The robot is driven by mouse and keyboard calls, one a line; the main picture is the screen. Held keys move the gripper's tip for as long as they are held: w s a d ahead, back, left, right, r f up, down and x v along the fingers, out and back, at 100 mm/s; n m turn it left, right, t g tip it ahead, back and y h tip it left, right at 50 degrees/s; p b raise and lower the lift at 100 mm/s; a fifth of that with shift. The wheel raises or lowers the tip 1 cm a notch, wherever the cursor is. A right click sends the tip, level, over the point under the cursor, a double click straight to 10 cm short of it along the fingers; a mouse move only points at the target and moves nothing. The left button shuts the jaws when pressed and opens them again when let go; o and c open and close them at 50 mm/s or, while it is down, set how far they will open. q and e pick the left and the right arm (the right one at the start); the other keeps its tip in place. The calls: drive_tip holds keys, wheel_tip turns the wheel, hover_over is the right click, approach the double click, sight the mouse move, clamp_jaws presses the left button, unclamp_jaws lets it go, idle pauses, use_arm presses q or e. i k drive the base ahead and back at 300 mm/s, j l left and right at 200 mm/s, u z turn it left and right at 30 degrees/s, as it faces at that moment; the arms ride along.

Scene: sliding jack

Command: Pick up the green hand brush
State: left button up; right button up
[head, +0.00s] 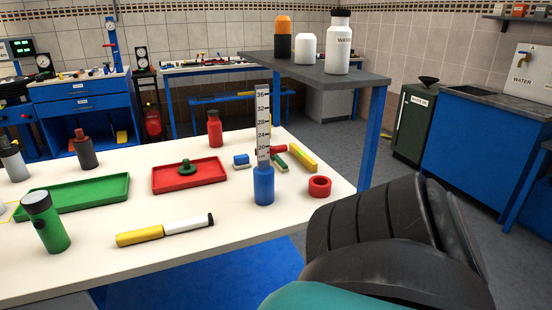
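A small green piece (280,164) lies on the white table, just right of the upright ruler, between a red piece and a yellow bar. It looks like the green hand brush, but it is small and partly covered by the ruler, so its bristles cannot be made out clearly. Neither of my grippers is in view. A large dark and teal part of my own arm fills the lower right, in front of the table's right corner.
A blue bottle (263,187) stands at the ruler (262,115). Nearby are a red ring (319,187), yellow bar (303,157), small blue block (241,160) and red tray (158,181). A grey raised shelf (290,70) with bottles stands behind.

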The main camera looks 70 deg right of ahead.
sight(278, 163)
drive_tip(key=k+l+u, duration=0.2)
drive_tip(key=k+l, duration=1)
drive_tip(key=k, duration=0.15)
